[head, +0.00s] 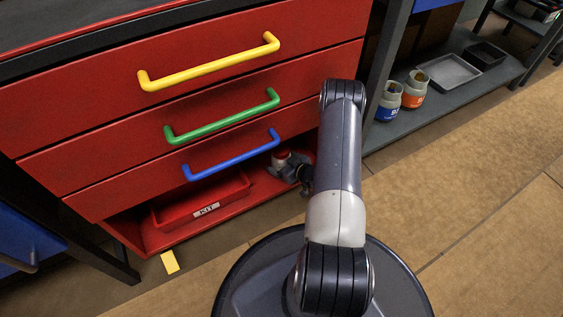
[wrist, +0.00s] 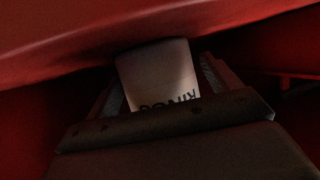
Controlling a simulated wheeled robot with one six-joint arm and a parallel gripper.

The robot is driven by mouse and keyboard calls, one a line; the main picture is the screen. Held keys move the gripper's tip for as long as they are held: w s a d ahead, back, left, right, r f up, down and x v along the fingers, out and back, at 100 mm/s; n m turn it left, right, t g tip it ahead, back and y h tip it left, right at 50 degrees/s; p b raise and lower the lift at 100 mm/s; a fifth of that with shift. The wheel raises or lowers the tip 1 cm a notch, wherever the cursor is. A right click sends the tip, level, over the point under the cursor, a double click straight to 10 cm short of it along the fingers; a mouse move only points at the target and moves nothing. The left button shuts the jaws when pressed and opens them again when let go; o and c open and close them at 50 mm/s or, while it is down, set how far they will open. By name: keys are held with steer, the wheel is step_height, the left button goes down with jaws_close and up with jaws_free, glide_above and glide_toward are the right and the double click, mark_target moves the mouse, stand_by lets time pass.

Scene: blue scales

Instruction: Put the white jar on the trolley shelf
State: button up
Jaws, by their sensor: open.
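A white jar (wrist: 158,72) with dark upside-down lettering shows in the wrist view, between the two fingers of my gripper (wrist: 163,80). The fingers are open on either side of it; I cannot tell whether they touch it. In the head view, my gripper (head: 283,168) reaches into the open bottom shelf (head: 236,207) of the red drawer cabinet. A small part of the jar (head: 280,158) shows there, under the lowest drawer. My arm and gripper hide much of that spot.
A red tray (head: 232,188) marked KIT lies left of my gripper. Drawers with yellow, green and blue handles are shut above. At right, a grey shelf (head: 430,110) holds two labelled jars (head: 413,90) and two trays (head: 449,72). A yellow piece (head: 170,262) lies on the floor.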

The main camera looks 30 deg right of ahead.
steer(key=p+v, duration=0.4)
steer(key=v, duration=0.8)
steer(key=b+x, duration=0.4)
steer(key=x, duration=0.7)
steer(key=shift+w+a+f, duration=0.1)
steer(key=shift+w+f, duration=0.15)
steer(key=shift+w, duration=0.05)
steer(key=shift+w+r, duration=0.1)
steer(key=shift+w, duration=0.15)
steer(key=shift+s+r+p, duration=0.1)
steer(key=shift+r+p, duration=0.5)
steer(key=shift+r, duration=0.55)
steer(key=shift+f, duration=0.15)
